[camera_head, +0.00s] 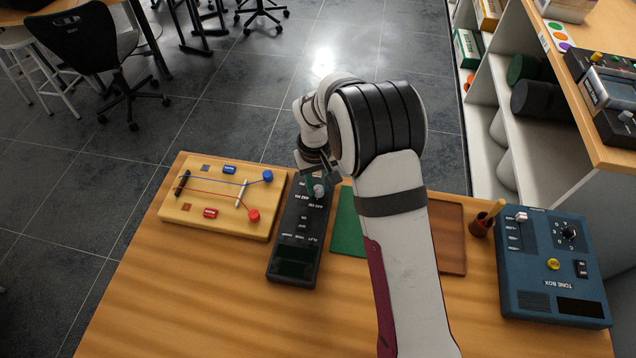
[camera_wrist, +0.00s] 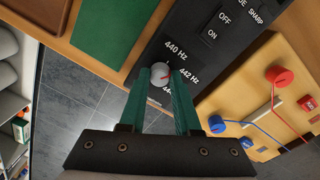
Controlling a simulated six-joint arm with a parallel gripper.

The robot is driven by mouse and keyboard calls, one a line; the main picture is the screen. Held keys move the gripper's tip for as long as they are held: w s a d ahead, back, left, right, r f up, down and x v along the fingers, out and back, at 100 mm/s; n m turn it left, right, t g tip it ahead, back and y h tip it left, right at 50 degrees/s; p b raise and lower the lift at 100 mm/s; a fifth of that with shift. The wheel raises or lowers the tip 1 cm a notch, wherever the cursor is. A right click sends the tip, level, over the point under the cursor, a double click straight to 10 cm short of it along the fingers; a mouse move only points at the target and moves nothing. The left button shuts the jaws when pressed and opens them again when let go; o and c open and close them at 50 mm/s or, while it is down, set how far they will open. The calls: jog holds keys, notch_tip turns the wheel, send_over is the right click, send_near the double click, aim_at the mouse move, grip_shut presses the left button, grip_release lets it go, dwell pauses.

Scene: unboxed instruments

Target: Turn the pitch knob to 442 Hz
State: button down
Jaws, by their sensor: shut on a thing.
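The black tuner box (camera_head: 284,243) lies on the wooden table, its dark screen towards the near edge. Its pale pitch knob (camera_wrist: 159,75) sits at the far end of the box and also shows in the head view (camera_head: 319,191). My gripper (camera_wrist: 161,71) has its two green fingers shut on the knob, one on each side. A red mark on the knob points right, roughly towards the 442 Hz label (camera_wrist: 188,73). The 440 Hz label (camera_wrist: 176,50) is readable; a lower label is partly hidden by a finger.
A wooden string board (camera_head: 220,226) with red and blue knobs stands left of the tuner. A green mat (camera_head: 347,228) and brown tray (camera_head: 452,225) lie to the right, partly behind my arm. The blue tone box (camera_head: 530,275) is far right. The near table is clear.

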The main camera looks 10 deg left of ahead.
aim_at(316, 188)
jog(key=m, duration=0.4)
jog(key=shift+m, duration=0.4)
dwell(0.4)
jog(key=c, duration=0.6)
grip_release()
jog(key=shift+r, duration=0.1)
jog(key=r, duration=1.5)
jog(key=shift+a+r, duration=0.3)
